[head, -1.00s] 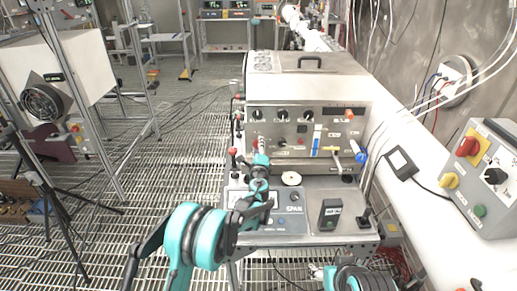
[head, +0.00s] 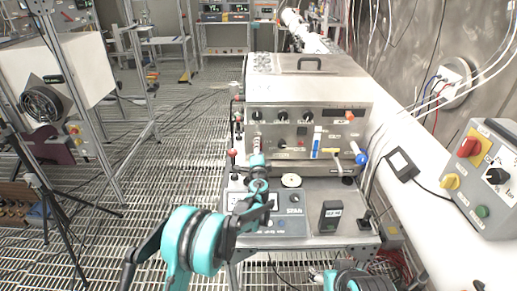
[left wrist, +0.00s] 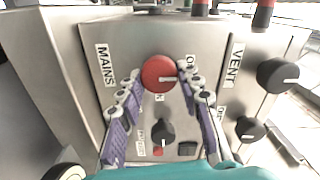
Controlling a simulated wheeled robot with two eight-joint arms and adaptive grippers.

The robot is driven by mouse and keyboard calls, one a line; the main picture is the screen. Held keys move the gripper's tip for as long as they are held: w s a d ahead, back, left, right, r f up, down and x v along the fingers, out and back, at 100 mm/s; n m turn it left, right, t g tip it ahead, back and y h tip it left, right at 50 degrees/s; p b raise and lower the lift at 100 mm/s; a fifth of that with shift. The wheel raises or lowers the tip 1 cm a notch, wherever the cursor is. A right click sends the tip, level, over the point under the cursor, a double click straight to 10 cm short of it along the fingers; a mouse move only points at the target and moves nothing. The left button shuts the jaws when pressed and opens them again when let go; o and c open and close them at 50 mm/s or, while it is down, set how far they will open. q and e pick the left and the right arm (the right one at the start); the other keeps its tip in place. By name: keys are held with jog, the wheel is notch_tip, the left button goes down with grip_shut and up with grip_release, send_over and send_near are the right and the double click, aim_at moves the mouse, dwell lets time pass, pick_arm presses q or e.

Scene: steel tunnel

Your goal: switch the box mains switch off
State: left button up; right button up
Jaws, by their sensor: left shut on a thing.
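The steel box (head: 310,95) stands on a bench in the middle of the head view. My left gripper (head: 257,146) is at the left of the box front. In the left wrist view its two purple-padded fingers (left wrist: 162,84) are shut on the red knob from both sides. My right gripper is not in view.
A VENT label (left wrist: 236,62) and black knobs (left wrist: 278,75) lie right of the switch; another black knob (left wrist: 163,133) is below it. A meter panel (head: 285,222) and a small black device (head: 330,216) are on the bench. A grey control box (head: 488,170) is at right.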

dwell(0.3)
pick_arm(q)
jog(key=o, duration=1.2)
jog(key=shift+c, duration=0.2)
jog(key=s, duration=1.2)
